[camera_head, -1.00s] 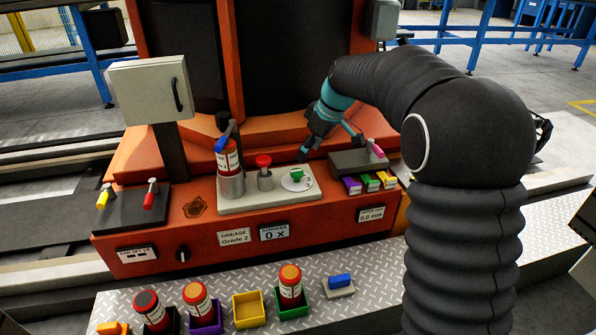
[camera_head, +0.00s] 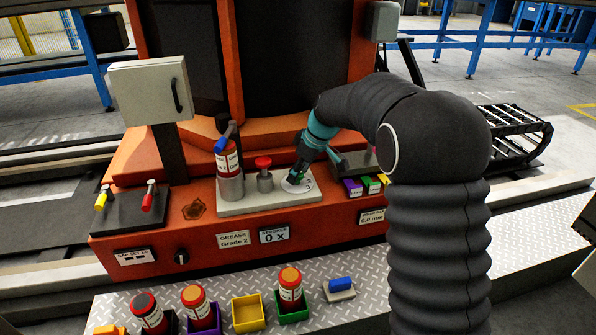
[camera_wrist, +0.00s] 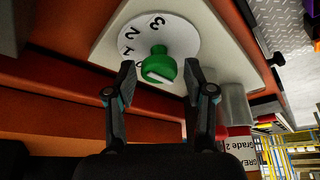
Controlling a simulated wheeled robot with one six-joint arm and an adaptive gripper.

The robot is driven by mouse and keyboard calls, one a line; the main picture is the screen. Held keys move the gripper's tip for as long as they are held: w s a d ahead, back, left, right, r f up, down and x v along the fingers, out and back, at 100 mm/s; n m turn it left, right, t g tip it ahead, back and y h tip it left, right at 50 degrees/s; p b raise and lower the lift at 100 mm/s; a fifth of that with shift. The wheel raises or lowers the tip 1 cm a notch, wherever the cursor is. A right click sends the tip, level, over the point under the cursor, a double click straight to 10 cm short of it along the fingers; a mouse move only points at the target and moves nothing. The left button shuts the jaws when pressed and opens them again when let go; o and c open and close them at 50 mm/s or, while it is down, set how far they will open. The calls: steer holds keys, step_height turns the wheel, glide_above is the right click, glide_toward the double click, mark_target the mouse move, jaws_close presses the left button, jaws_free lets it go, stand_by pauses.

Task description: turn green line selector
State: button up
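The green line selector (camera_wrist: 158,66) is a green knob with a white mark on a white numbered dial (camera_wrist: 180,38). In the wrist view it sits between the two fingertips of my gripper (camera_wrist: 160,78), with a gap visible on both sides. The fingers are apart and do not appear to touch the knob. In the head view my gripper (camera_head: 297,174) is down at the dial (camera_head: 298,186) and mostly hides the knob.
A red-capped post (camera_head: 264,165) and a grease cartridge (camera_head: 229,160) with a blue lever stand left of the dial on the pale plate (camera_head: 240,206). Small coloured blocks (camera_head: 370,186) lie to the right. Cartridges in trays (camera_head: 291,290) stand in front.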

steer(key=c, duration=0.7)
steer(key=shift+a, duration=0.15)
